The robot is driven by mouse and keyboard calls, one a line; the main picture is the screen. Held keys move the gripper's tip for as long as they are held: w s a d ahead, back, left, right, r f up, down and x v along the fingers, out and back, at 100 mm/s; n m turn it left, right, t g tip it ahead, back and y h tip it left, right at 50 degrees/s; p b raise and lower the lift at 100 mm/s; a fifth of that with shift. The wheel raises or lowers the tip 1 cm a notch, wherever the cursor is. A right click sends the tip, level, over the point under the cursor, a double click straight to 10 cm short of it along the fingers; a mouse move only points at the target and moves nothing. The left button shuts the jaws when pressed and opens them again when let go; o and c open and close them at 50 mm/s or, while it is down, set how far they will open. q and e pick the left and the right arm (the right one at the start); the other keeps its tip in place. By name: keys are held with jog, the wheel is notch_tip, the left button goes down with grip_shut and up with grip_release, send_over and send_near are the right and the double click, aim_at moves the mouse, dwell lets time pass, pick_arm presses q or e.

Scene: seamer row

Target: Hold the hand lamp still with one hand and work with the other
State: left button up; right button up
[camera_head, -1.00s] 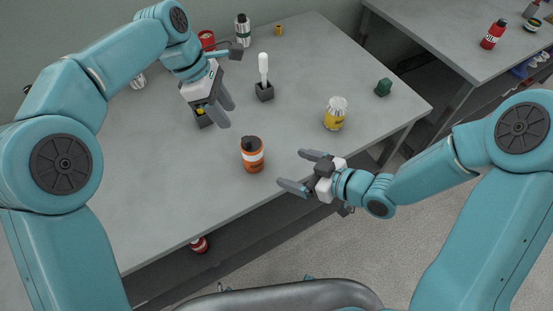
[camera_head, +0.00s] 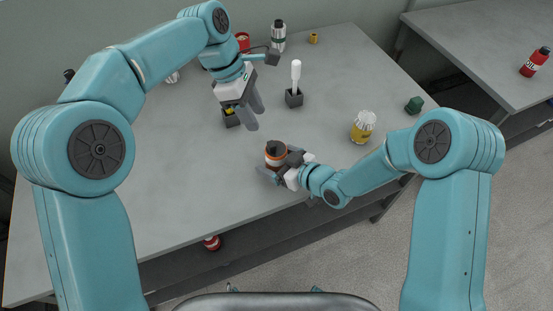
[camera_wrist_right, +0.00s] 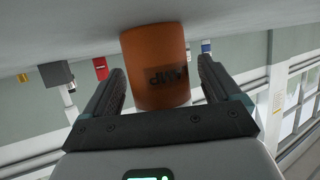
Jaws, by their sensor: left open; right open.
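I cannot tell for sure which thing is the hand lamp. A white, bulb-topped stick (camera_head: 296,72) stands upright in a dark square block (camera_head: 294,98).
A yellow jar with a pale top (camera_head: 362,127) and a small green block (camera_head: 413,105) stand on the right of the table (camera_head: 180,190). A black-and-white bottle (camera_head: 278,36) and a small brass piece (camera_head: 313,39) are at the back. The table's left front is clear.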

jog(key=c, duration=1.2)
pick_arm(q)
jog(key=c, duration=0.3)
pick_arm(e)
jog(key=shift+o, duration=0.2)
pick_arm(q)
jog(key=shift+s+a+f, duration=0.2)
jog(key=shift+a+f, duration=0.05)
jog(key=shift+f, duration=0.2)
grip_shut()
pick_arm(e)
jog(key=shift+w+a, duration=0.1)
pick_arm(q)
jog(key=s+a+f+n+t+h, duration=0.3)
jog(key=a+f+n+t+h, duration=0.1)
jog(key=n, duration=0.8)
jog(key=s+a+f+n+t+h, duration=0.3)
jog(key=a+f+n+h, duration=0.3)
jog(key=n, duration=0.6)
jog(key=s+a+h, duration=0.1)
jog(key=a+h, duration=0.1)
jog(key=shift+s+a+f+n+t+h, duration=0.15)
jog(key=shift+a+n+t+h, duration=0.05)
jog(key=shift+n+t+h, duration=0.2)
